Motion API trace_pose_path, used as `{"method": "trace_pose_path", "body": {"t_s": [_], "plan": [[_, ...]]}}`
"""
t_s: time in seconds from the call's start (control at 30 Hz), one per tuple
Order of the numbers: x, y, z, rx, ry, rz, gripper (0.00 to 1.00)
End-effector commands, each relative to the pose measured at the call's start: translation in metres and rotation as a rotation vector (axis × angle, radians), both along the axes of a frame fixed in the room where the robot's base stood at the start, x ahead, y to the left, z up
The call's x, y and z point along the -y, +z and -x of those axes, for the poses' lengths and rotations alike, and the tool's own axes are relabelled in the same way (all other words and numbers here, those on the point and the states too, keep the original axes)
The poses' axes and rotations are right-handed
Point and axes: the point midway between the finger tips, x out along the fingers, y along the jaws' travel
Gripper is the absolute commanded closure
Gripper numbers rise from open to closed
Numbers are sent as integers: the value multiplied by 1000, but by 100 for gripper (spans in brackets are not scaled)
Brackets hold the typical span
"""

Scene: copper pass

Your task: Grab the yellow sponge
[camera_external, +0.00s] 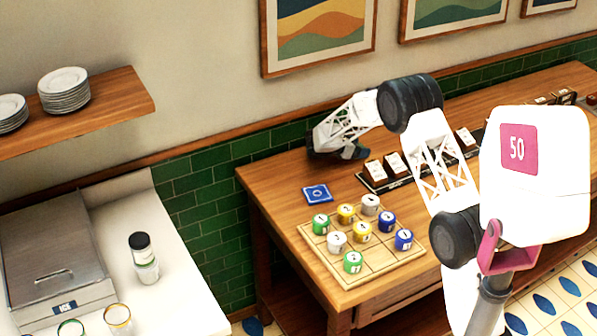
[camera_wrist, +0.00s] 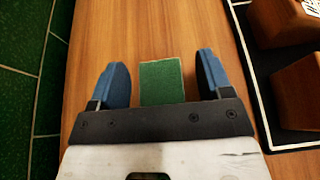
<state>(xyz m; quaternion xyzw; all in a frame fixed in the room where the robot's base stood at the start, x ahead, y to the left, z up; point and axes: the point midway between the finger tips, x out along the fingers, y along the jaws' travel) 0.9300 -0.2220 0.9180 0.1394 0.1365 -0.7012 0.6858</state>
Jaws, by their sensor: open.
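My gripper (camera_wrist: 162,62) is open and points down over the wooden table, near its wall-side left end; it also shows in the external view (camera_external: 338,152). Between its two blue fingers in the wrist view lies a green-topped rectangular block (camera_wrist: 162,83) with a thin pale edge. It looks like a sponge with its green face up. Gaps show on both sides, so the fingers are apart from it. Its lower end is hidden by my gripper body. No yellow sponge face is clearly visible, and the block is hidden in the external view.
The green tiled wall (camera_wrist: 25,60) is close on the left. A blue card (camera_external: 317,194) and a grid board (camera_external: 375,268) with several coloured pieces lie nearer the table's front.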

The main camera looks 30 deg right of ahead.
Motion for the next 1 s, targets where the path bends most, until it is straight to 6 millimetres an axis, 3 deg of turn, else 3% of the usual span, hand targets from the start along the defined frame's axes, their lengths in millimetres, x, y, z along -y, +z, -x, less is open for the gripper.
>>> {"method": "trace_pose_path", "body": {"t_s": [0.2,0.53,1.0], "plan": [[0,0,0,0,0,0,29],[0,0,0,0,0,0,80],[0,11,0,2,0,0,80]]}}
